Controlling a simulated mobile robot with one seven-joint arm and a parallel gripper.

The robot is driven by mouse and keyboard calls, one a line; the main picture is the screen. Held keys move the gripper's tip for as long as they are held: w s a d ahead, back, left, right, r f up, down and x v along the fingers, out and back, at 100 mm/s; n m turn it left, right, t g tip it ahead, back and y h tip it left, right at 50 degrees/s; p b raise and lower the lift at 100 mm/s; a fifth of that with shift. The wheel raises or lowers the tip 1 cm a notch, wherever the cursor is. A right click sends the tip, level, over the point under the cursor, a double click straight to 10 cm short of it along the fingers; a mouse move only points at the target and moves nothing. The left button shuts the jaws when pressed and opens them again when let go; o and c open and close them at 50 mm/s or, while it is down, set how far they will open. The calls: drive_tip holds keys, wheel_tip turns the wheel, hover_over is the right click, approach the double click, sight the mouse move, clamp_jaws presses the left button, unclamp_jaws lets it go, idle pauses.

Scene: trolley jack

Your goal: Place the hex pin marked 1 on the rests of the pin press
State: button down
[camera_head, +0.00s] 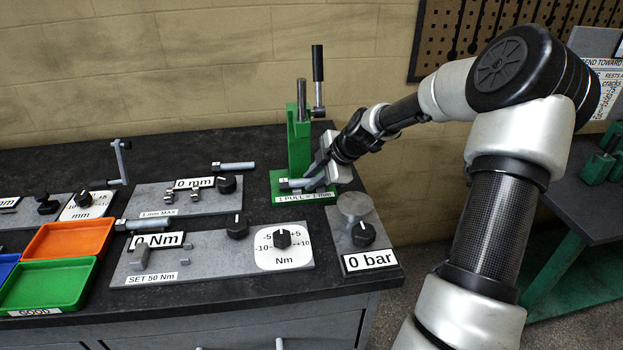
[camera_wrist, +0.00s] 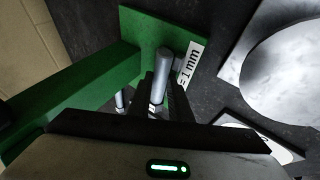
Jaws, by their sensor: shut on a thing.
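The green pin press (camera_head: 299,140) stands at the right end of the bench, with a label on its base reading "1 PULL = 1 mm". My gripper (camera_head: 314,184) is low at the press base, shut on a grey hex pin (camera_head: 295,184). The pin lies roughly level just over the base. In the wrist view the pin (camera_wrist: 165,60) sticks out beyond my fingertips, above the green base plate (camera_wrist: 135,22). My fingers hide the rests, so I cannot tell whether the pin touches them.
Another pin (camera_head: 234,166) lies by the 0 mm gauge, and one more (camera_head: 143,224) lies behind the 0 Nm fixture. The 0 bar unit (camera_head: 366,235) stands in front of the press. Orange (camera_head: 70,238) and green (camera_head: 48,285) trays are at the left.

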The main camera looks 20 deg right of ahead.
drive_tip(key=c, duration=1.9)
unclamp_jaws()
drive_tip(key=shift+f, duration=0.1)
drive_tip(key=shift+r, duration=0.2)
drive_tip(key=p+v, duration=0.1)
drive_tip(key=v, duration=1.1)
drive_tip(key=shift+p, duration=0.35)
